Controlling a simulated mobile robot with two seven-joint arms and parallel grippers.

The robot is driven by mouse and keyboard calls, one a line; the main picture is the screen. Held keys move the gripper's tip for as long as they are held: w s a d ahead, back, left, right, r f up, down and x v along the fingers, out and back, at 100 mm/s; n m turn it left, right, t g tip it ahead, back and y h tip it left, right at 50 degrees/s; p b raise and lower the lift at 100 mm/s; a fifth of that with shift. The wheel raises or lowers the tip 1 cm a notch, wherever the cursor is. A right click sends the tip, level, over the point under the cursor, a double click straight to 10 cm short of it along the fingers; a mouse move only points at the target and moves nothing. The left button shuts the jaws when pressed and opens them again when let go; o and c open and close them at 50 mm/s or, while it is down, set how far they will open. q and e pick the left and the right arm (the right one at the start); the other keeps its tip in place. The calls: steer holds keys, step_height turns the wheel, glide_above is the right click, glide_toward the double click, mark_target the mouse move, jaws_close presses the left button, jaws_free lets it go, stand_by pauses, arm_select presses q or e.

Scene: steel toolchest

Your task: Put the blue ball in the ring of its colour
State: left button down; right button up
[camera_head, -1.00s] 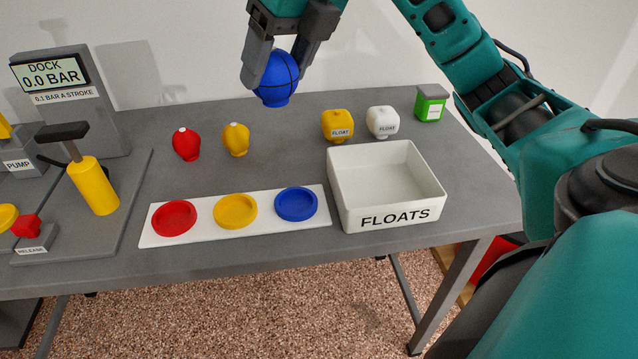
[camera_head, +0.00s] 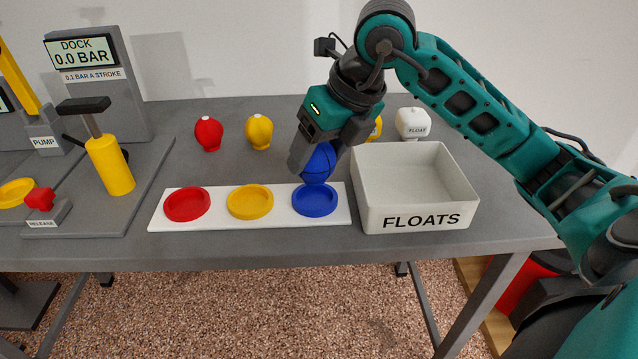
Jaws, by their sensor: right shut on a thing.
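The blue ball (camera_head: 319,163) is between the fingers of my right gripper (camera_head: 312,166), which is shut on it. The ball is directly above the blue ring (camera_head: 315,201), close to it; I cannot tell whether it touches. The blue ring is the rightmost of three on a white strip (camera_head: 218,216), beside a yellow ring (camera_head: 250,202) and a red ring (camera_head: 187,204). A red ball (camera_head: 208,133) and a yellow ball (camera_head: 259,131) stand behind the strip. My left gripper is not in view.
A white FLOATS bin (camera_head: 418,219) stands just right of the strip. Behind it are a white float (camera_head: 413,123) and a yellow float (camera_head: 375,129), partly hidden by my gripper. The pump dock (camera_head: 94,96) with a yellow cylinder (camera_head: 110,166) is on the left.

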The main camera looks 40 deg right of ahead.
mark_target(319, 176)
step_height(319, 176, down, 4)
steer(key=shift+f+b, duration=0.25)
steer(key=shift+b, duration=0.4)
steer(key=shift+f, duration=0.1)
steer(key=o, duration=1.2)
steer(key=shift+c, duration=0.2)
